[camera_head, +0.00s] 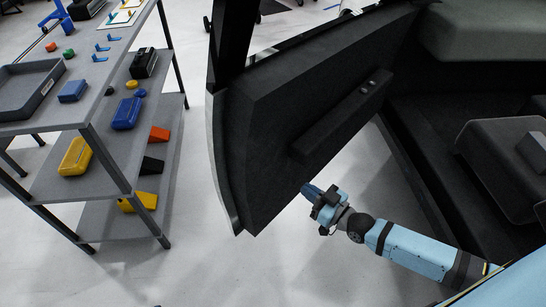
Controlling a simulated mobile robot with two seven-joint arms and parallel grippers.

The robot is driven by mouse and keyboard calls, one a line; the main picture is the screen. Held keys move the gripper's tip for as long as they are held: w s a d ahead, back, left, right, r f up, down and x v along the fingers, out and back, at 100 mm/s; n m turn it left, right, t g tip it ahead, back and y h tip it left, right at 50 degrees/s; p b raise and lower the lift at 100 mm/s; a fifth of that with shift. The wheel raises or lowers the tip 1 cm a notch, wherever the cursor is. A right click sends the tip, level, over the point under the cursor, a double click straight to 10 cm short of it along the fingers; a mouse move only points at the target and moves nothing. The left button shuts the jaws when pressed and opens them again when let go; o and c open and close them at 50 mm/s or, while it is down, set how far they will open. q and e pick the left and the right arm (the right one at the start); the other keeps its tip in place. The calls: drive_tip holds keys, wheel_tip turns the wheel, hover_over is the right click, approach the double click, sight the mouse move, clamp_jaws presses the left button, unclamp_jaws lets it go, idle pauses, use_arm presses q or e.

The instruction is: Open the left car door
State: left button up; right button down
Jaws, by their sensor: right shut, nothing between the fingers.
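The car door (278,110) stands swung out from the car body, its dark inner panel facing me. A long armrest (335,118) runs along the panel. My right gripper (308,189) is shut and empty, close to the lower part of the inner panel, below the armrest. I cannot tell whether its fingertips touch the panel. My right arm reaches in from the lower right, across the door opening. My left gripper is not in view.
A grey shelf cart (85,125) with bins and tools stands left of the door, with a strip of bare floor between them. The car's dark seat (500,160) and interior fill the right side. Floor (200,270) is clear at lower left.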

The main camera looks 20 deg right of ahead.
sight(265, 160)
drive_tip(key=b+x, duration=0.1)
drive_tip(key=x, duration=1.2)
drive_tip(key=shift+w+a+b, duration=0.15)
drive_tip(key=shift+w+b, duration=0.05)
drive_tip(key=shift+b, duration=0.1)
use_arm(q)
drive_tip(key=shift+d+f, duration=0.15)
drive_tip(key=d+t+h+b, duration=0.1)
drive_tip(key=b, duration=0.4)
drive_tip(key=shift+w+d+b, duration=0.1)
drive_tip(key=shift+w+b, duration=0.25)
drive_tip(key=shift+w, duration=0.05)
use_arm(e)
drive_tip(key=w+a+m+h, duration=0.1)
drive_tip(key=w+a, duration=0.2)
drive_tip(key=w, duration=0.5)
drive_tip(key=w+a+m+t+h, duration=0.1)
drive_tip(key=w+a, duration=0.3)
drive_tip(key=w, duration=0.4)
drive_tip(key=w+a+m+h, duration=0.1)
drive_tip(key=w+a+h, duration=0.1)
drive_tip(key=w, duration=0.6)
drive_tip(key=shift+a, duration=0.8)
